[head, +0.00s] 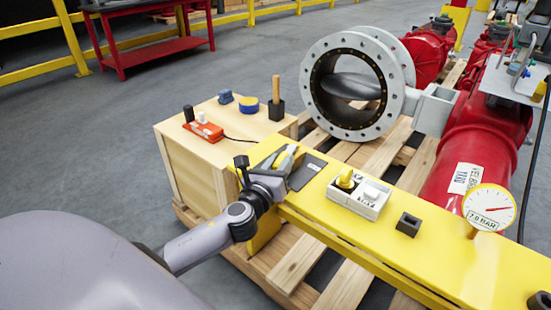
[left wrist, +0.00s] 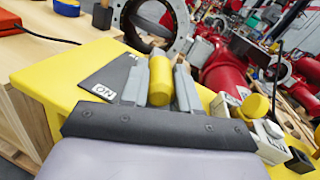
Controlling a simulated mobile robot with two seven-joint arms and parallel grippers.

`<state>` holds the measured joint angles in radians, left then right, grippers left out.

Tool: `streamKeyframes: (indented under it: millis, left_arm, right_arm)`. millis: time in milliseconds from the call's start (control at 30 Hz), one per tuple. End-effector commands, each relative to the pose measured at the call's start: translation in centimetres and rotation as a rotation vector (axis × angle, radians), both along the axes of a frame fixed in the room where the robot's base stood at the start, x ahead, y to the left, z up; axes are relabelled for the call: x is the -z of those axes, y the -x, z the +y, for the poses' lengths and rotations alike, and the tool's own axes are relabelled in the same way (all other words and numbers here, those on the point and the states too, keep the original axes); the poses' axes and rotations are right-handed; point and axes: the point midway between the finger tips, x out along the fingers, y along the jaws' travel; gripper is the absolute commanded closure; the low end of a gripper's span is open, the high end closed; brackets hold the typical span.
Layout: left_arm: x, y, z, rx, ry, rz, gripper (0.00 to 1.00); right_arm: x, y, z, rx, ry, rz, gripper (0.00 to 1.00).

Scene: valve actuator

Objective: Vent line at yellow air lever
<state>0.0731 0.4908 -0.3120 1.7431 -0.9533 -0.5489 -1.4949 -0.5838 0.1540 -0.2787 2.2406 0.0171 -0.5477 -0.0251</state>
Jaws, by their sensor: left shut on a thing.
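The yellow lever (left wrist: 161,80) stands between the fingers of my left gripper (left wrist: 160,88) in the left wrist view, and the gripper is shut on it. A dark plate with an ON label (left wrist: 104,92) lies beside the lever. In the head view my left gripper (head: 285,158) is at the left end of the yellow beam (head: 400,240), beside the dark plate (head: 306,172); the lever is mostly hidden there by the fingers. A round gauge (head: 489,208) on the beam reads about 7.0 bar. My right gripper is not in view.
A white box with a yellow knob (head: 345,178) and a small black block (head: 408,224) are on the beam. A wooden crate (head: 190,165) at left holds an orange device (head: 204,130) and tools. A flanged valve (head: 395,92) and red actuator (head: 470,150) stand behind.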

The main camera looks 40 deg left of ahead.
Motion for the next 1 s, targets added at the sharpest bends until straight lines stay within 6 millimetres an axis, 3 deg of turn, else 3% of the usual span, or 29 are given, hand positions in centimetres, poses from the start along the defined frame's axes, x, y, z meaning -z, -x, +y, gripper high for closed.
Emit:
streamKeyframes:
  millis: [500,1000]
  left_arm:
    - [0.1,-1.6,-3.7,-0.470,0.004,0.001,1.00]
    - [0.0,-2.3,-4.5,-0.735,0.000,0.000,1.00]
  right_arm:
    - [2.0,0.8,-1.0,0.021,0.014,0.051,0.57]
    - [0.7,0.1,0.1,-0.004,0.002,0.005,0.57]
